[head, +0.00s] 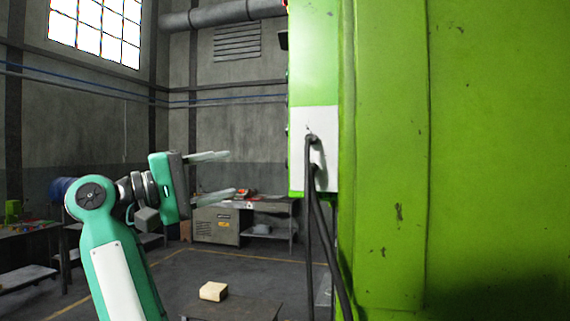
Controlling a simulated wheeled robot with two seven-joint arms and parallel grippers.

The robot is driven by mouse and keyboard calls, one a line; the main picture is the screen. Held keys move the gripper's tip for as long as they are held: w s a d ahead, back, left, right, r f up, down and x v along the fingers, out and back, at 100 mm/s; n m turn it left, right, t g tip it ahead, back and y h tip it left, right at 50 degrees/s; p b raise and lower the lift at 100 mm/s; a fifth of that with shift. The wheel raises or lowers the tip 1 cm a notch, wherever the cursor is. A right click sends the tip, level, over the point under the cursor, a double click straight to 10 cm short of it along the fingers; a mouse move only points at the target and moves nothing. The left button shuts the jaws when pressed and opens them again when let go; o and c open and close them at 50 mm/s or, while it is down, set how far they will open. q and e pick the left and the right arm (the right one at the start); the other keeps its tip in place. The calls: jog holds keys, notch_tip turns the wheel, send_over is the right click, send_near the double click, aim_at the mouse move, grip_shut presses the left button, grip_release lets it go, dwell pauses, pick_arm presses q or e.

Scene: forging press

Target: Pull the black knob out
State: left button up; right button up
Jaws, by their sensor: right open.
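The green press (390,150) fills the right side of the head view. I cannot make out the black knob for certain; the press face that looks left is seen almost edge-on, with only small dark shapes along its edge. A gap shows in the picture between the fingertips and the press.
Black cables (309,220) hang from a white panel (326,125) on the press. A low dark table (235,309) with a pale block (213,291) stands at the bottom. A workbench (216,225) stands at the back; open floor lies before it.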

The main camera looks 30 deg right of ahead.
jog(key=p+x, duration=0.3)
jog(key=x, duration=0.4)
jog(key=p+x, duration=0.3)
jog(key=x, duration=0.3)
jog(key=shift+s+d+f+p, duration=0.15)
jog(key=shift+d+p, duration=0.25)
